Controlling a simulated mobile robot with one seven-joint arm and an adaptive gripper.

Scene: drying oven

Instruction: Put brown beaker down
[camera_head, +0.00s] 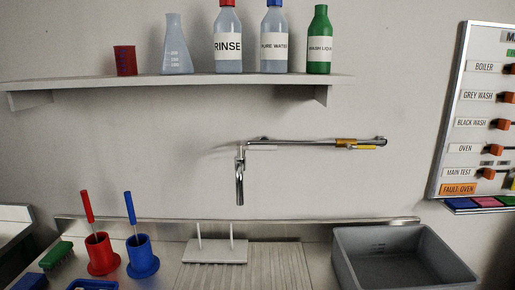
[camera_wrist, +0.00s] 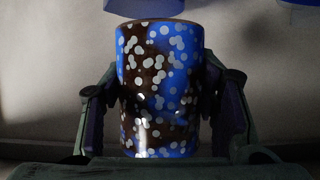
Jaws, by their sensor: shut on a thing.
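The brown beaker (camera_wrist: 148,62) fills the middle of the wrist view. It is patterned in dark brown and blue with many pale dots, and it stands upright in the picture. My gripper (camera_wrist: 162,92) is shut on it, with one finger at each side. The beaker's lower end is partly hidden by the gripper body. What is under it does not show. Neither my gripper nor this beaker is in the head view.
A shelf (camera_head: 180,84) carries a red beaker (camera_head: 125,60), a flask (camera_head: 176,50) and several bottles. Below are red (camera_head: 102,256) and blue (camera_head: 142,258) brush holders, a pegged rack (camera_head: 215,251), a ridged drainer (camera_head: 270,268), a grey basin (camera_head: 352,262) and a tap (camera_head: 240,180).

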